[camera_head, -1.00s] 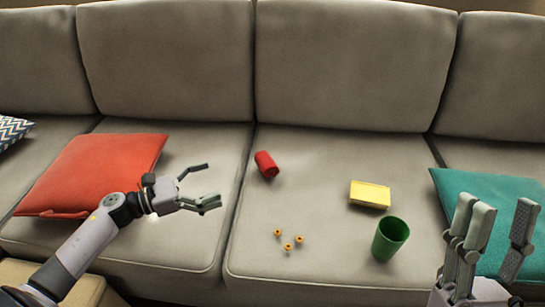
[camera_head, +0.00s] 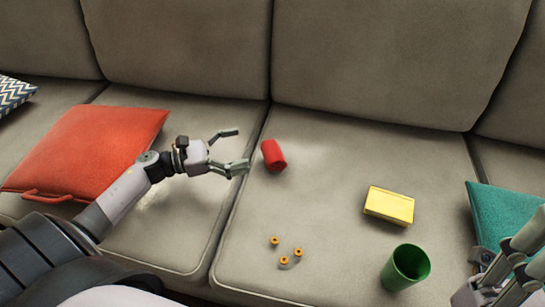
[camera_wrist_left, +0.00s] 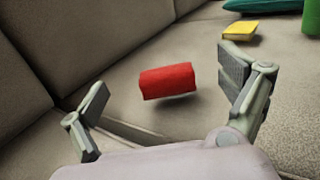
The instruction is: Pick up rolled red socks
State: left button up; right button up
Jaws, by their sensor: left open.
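The rolled red socks (camera_head: 273,155) lie on the grey sofa seat cushion, close to the seam between two cushions. They also show in the left wrist view (camera_wrist_left: 167,81), ahead of and between the two spread fingers. My left gripper (camera_head: 240,150) is open and empty, just left of the socks and apart from them. In the left wrist view its fingers (camera_wrist_left: 165,95) frame the socks on both sides. My right gripper (camera_head: 520,255) is partly cut off at the lower right edge, away from the socks; its opening is unclear.
A yellow box (camera_head: 389,206) and a green cup (camera_head: 404,267) stand right of the socks. Several small orange pieces (camera_head: 285,254) lie nearer the front. A red pillow (camera_head: 85,145) is at left, a teal pillow (camera_head: 507,215) at right. The sofa backrest (camera_head: 400,60) rises behind.

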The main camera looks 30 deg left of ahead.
aim_at(264, 151)
pick_arm(q)
notch_tip(264, 151, down, 4)
jog(key=shift+f+b, duration=0.15)
jog(key=shift+b, duration=0.45)
jog(key=shift+w+d+r, duration=0.35)
jog(key=shift+w+d, duration=0.15)
jog(key=b+x, duration=0.1)
jog(key=x, duration=0.4)
jog(key=shift+w+d, duration=0.2)
jog(key=shift+d, duration=0.05)
jog(key=shift+w+d, duration=0.2)
jog(key=c, duration=1)
jog(key=shift+c, duration=0.9)
jog(key=shift+r, duration=0.1)
